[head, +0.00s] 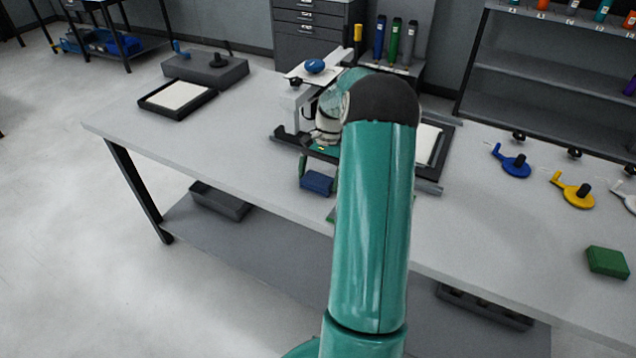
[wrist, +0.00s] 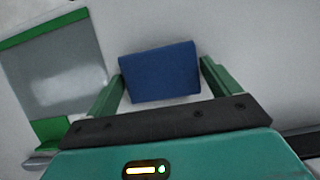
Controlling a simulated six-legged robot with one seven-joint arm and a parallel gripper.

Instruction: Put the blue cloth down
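The blue cloth (head: 318,182) is a folded, block-like piece over the near part of the worktable (head: 245,150). In the wrist view the blue cloth (wrist: 160,72) lies between the two green fingers of my gripper (wrist: 162,72), squared up with them. The fingertips sit against its left and right sides. In the head view my gripper (head: 319,172) points down above the cloth, and my arm hides its right finger. I cannot tell whether the cloth's underside touches the table.
A grey panel with green edges (wrist: 62,70) lies left of the cloth in the wrist view. Behind my arm stands a grey fixture (head: 294,112) with a blue knob. Blue (head: 515,166) and yellow (head: 576,194) handled tools and a green block (head: 607,262) lie right. The table's left front is clear.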

